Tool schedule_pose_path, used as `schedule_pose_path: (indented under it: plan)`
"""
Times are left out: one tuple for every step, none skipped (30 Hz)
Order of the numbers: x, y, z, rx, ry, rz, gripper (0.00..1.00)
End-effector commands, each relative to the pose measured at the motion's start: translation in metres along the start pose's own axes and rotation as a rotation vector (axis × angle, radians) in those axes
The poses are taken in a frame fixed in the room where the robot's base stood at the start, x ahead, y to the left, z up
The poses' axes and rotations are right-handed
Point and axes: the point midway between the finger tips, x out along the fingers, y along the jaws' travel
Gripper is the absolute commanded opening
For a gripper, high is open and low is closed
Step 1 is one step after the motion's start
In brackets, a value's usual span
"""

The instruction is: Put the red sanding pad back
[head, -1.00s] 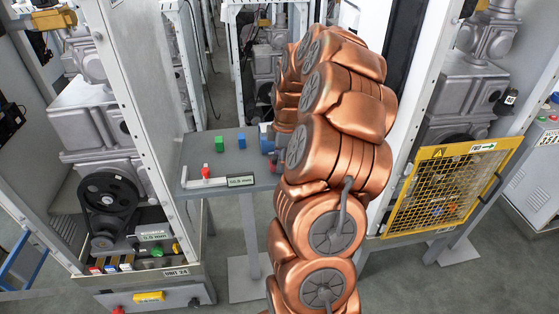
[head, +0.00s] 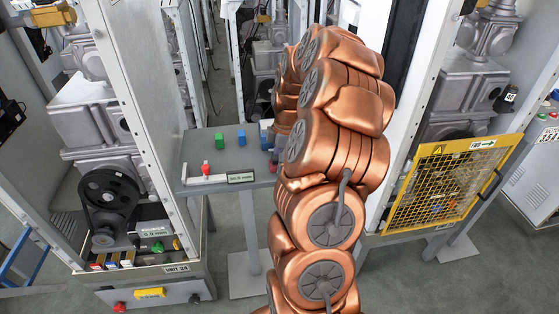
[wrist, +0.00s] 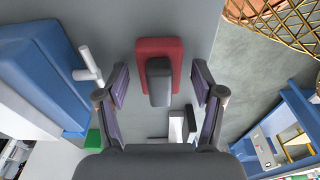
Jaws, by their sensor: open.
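In the wrist view the red sanding pad (wrist: 178,48) lies on the grey table top, with a dark grey block-like handle (wrist: 159,82) on it. My gripper (wrist: 159,88) is open. Its two fingers are on either side of the handle, with gaps visible on both sides, and do not appear to touch it. Height above the table is hard to judge. In the head view my copper arm hides the gripper, and I cannot make out the pad clearly.
The grey table (head: 215,176) bears a green block (head: 220,141), a blue block (head: 241,139) and a white L-shaped bracket (head: 205,181) with a small red piece (head: 206,168). A large blue object (wrist: 45,70) is close left in the wrist view. Cabinets flank the table; a yellow mesh guard (head: 450,185) is right.

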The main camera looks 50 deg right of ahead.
Motion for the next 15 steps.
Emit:
schedule_pose_path:
  plan:
    - [0.000,0.000,0.000,0.000,0.000,0.000,0.68]
    - [0.000,0.000,0.000,0.000,0.000,0.000,0.68]
    - [-0.001,0.000,0.000,0.000,0.000,0.000,0.68]
    - [-0.002,0.000,0.000,0.000,0.000,0.000,0.68]
    - [-0.003,0.000,0.000,0.000,0.000,0.000,0.68]
    - [-0.005,0.000,-0.001,0.000,0.000,0.001,0.68]
    - [-0.006,0.001,-0.001,0.000,0.000,0.002,0.68]
    - [-0.009,0.001,0.000,-0.001,0.000,0.002,0.68]
    - [-0.015,0.002,0.000,-0.001,0.000,0.005,0.68]
    - [-0.019,0.002,0.000,0.000,0.000,0.007,0.68]
    - [-0.025,0.002,0.000,0.000,0.000,0.009,0.68]
    - [-0.032,0.002,0.000,0.000,0.000,0.009,0.68]
    - [-0.038,0.002,0.000,0.000,0.000,0.010,0.68]
    - [-0.043,0.003,-0.001,-0.001,0.000,0.011,0.68]
    - [-0.050,0.002,-0.001,-0.001,0.000,0.009,0.68]
